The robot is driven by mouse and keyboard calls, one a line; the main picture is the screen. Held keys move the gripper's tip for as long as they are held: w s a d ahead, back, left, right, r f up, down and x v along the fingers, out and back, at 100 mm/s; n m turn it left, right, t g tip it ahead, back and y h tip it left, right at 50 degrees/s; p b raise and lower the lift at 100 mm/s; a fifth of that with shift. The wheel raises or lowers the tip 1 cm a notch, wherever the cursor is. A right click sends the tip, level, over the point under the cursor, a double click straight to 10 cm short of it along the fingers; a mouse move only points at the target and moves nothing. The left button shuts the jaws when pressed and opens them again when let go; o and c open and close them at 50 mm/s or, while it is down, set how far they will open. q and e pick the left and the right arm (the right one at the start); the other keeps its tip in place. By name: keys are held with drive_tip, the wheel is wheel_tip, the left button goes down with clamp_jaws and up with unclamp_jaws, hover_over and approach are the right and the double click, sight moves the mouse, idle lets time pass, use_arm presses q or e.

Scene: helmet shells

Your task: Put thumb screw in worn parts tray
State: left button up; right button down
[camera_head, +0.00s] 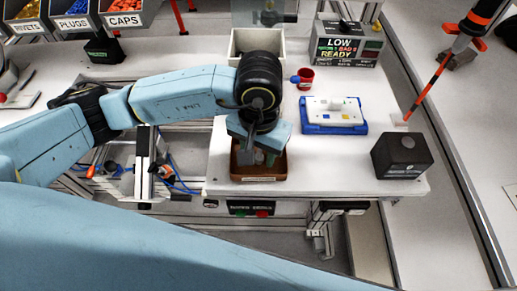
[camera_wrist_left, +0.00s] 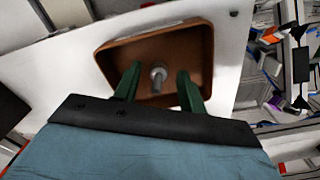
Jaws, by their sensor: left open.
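A brown tray (camera_head: 279,172) with a label on its front stands on the white table and also shows in the left wrist view (camera_wrist_left: 196,42). I cannot read its label. A grey metal thumb screw (camera_wrist_left: 158,73) is at the tray floor in the wrist view, between the green fingers. My left gripper (camera_wrist_left: 157,84) points down over the tray. Its fingers are apart, one on each side of the screw with gaps visible. In the head view the left gripper (camera_head: 262,157) hides much of the tray and the screw. My right gripper is not in view.
A beige bin (camera_head: 238,45) stands behind the arm. Parts bins (camera_head: 124,17) are at the back left.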

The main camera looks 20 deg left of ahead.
use_arm(q)
wheel_tip(320, 180, up, 12)
idle(0.4)
